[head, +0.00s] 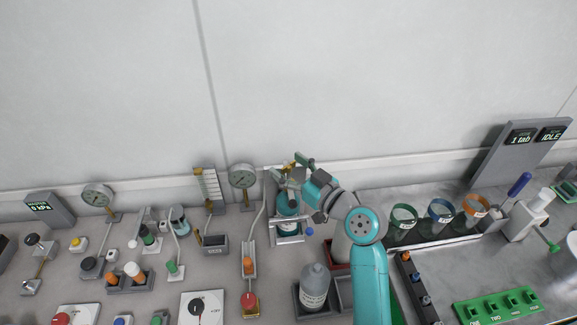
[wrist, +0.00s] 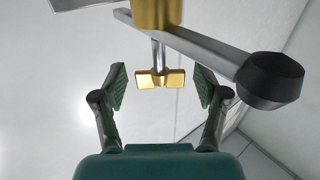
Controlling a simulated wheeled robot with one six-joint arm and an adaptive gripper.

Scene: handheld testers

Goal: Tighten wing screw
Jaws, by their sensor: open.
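The brass wing screw (wrist: 160,79) shows in the wrist view at the end of a thin metal shaft that leads up to a brass block (wrist: 157,14). My gripper (wrist: 161,87) is open, with one green pad to the left of the wings and one to the right. There is a gap on each side, and neither pad appears to touch the screw. My arm hides part of that stand, and the wing screw is too small to make out there.
A metal bar with a black knob (wrist: 271,81) crosses just above the right pad in the wrist view. A pressure gauge (head: 242,176) stands left of the stand. A grey bottle (head: 314,288) stands in front. Coloured cups (head: 403,219) line the right side.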

